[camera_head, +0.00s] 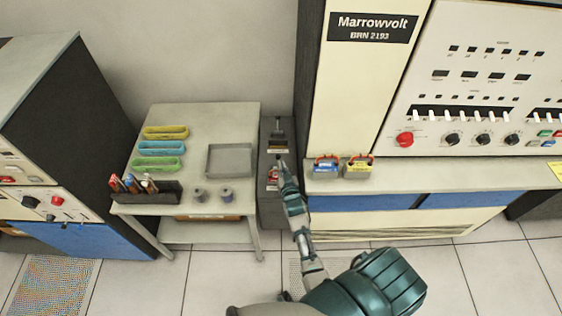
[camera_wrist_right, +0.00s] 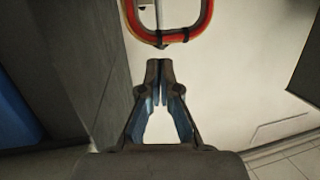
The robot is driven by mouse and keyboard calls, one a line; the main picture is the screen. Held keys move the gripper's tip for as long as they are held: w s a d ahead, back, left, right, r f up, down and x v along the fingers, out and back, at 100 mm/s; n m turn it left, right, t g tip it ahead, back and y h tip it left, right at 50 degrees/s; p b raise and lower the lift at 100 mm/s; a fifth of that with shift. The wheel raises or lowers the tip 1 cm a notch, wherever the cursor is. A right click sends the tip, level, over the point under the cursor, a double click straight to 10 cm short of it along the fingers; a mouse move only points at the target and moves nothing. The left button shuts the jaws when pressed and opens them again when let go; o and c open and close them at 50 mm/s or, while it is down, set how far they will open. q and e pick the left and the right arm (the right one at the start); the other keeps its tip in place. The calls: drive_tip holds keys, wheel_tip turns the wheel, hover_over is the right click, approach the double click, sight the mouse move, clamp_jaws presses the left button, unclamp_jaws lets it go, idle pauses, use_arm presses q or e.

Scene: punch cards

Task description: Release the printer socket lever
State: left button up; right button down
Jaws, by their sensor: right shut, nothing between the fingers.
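A dark grey box (camera_head: 270,212) stands on the floor between the table and the tall cabinet. It carries a small grey upright part (camera_head: 279,130), a pale label strip (camera_head: 278,150) and a small red part (camera_head: 272,174); which one is the lever I cannot tell. My right gripper (camera_head: 282,163) is over this box, just right of the red part. In the wrist view its fingertips (camera_wrist_right: 160,68) are together and empty. A red-orange loop handle (camera_wrist_right: 207,22) shows just beyond the tips, seemingly apart from them. My left gripper is out of view.
The table (camera_head: 225,120) left of the box holds an empty grey tray (camera_head: 230,160), coloured holders (camera_head: 158,148), a dark rack (camera_head: 150,194) and two small cylinders. Two handled blocks (camera_head: 358,170) sit on the console ledge to the right. The tall cabinet (camera_head: 345,90) stands close by.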

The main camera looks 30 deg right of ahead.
drive_tip(key=a+f+g+b, duration=0.2)
drive_tip(key=a+b, duration=0.4)
drive_tip(key=b, duration=0.1)
use_arm(q)
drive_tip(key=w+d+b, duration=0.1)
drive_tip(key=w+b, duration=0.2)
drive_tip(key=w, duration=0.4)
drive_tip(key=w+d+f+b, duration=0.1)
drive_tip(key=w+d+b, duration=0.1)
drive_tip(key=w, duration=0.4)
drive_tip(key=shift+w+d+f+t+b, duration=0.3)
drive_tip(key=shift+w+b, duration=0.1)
drive_tip(key=shift+b, duration=0.3)
use_arm(e)
drive_tip(key=s+a+r+m+g+h, duration=0.1)
drive_tip(key=s+a+r+m+h, duration=0.2)
drive_tip(key=s+h, duration=0.2)
drive_tip(key=shift+s+a+m, duration=0.3)
drive_tip(key=shift+s+m, duration=0.1)
drive_tip(key=shift+s, duration=0.15)
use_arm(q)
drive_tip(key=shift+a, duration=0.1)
